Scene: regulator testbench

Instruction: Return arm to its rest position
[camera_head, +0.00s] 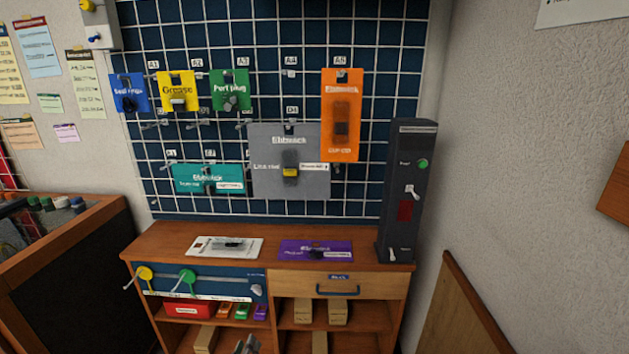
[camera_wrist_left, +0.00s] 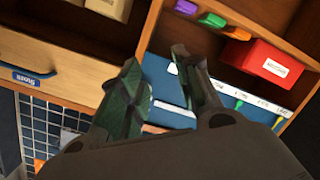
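My left gripper (camera_head: 247,345) shows only as grey fingertips at the bottom edge of the head view, in front of the low shelves of the wooden bench (camera_head: 205,238). In the left wrist view, its two dark greenish fingers (camera_wrist_left: 157,68) stand apart with nothing between them. Behind them are the bench's blue panel and shelf. The rest of the left arm is hidden below the head view. My right gripper is in neither view.
A white card (camera_head: 215,253), a purple card (camera_head: 290,246) and a dark tower (camera_head: 406,190) stand or lie on the bench top. A red box (camera_head: 188,310) and cardboard boxes (camera_head: 303,312) sit on the shelves. Cards hang on the grid wall (camera_head: 225,45).

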